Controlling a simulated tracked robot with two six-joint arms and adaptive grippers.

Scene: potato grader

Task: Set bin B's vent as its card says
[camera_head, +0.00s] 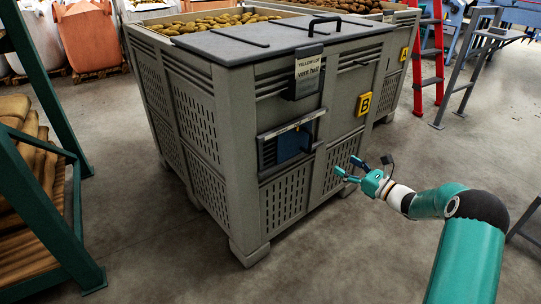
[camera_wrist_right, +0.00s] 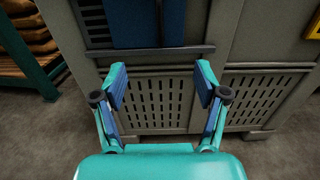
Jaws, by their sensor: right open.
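Bin B (camera_head: 225,105) is a large grey slatted crate with a yellow B plate (camera_head: 364,104). Its card (camera_head: 308,69) seems to read "YELLOW LOT, vent half". Below the card is the vent (camera_head: 268,152), a dark louvred opening in a frame. A blue shutter plate (camera_head: 290,146) covers part of it, with louvres bare to its left. The plate's lower part also shows at the top of the right wrist view (camera_wrist_right: 147,22), above a ledge (camera_wrist_right: 150,53). My right gripper (camera_head: 349,167) is open and empty, in front of the bin and below the vent ledge. My left gripper is out of view.
A grey lid (camera_head: 265,38) with a black handle partly covers the bin's potatoes. Bin A (camera_head: 400,50) stands behind. A green rack (camera_head: 60,215) with sacks is at left, a red ladder (camera_head: 430,50) at back right. The floor in front is clear.

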